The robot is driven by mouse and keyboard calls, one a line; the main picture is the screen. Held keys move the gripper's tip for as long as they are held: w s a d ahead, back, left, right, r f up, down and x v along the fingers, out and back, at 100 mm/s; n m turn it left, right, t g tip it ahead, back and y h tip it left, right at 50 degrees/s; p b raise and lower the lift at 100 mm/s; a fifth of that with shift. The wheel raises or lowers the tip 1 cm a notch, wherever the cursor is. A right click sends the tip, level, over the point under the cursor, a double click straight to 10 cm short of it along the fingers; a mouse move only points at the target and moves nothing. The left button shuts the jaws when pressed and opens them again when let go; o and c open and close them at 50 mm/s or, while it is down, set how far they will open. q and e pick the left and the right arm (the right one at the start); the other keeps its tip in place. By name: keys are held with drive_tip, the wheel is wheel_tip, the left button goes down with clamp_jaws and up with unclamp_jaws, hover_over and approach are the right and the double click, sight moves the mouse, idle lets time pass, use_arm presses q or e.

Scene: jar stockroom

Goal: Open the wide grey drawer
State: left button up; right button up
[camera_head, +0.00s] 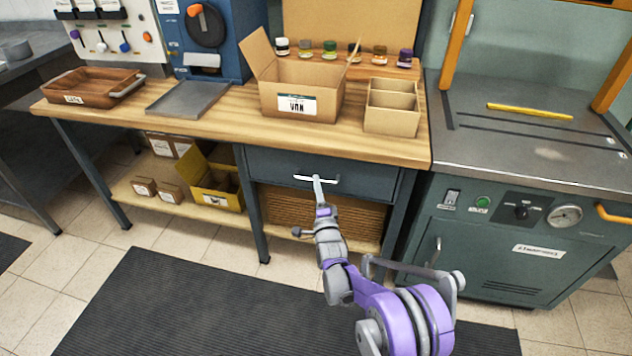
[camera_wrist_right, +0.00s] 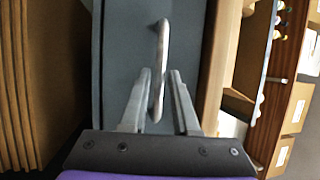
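The wide grey drawer (camera_head: 275,162) sits under the wooden workbench top. Its front looks flush with the bench frame, so it appears shut. Its pale bar handle (camera_head: 331,182) runs across the front; in the right wrist view the handle (camera_wrist_right: 163,45) runs up the picture on the drawer front (camera_wrist_right: 125,45). My right gripper (camera_head: 318,180) is at the handle. In the right wrist view its two fingers (camera_wrist_right: 160,75) are apart, one on each side of the bar, with a small gap beside it. My left gripper is not in view.
On the bench (camera_head: 215,115) stand an open cardboard box (camera_head: 330,103), a divided box (camera_head: 391,120), a metal tray (camera_head: 188,98) and a wooden tray (camera_head: 95,88). A woven basket (camera_head: 275,205) is below the drawer. A green machine (camera_head: 480,250) stands right. The dark mat (camera_head: 180,310) in front is clear.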

drive_tip(key=shift+x, duration=1.2)
clamp_jaws()
idle(0.6)
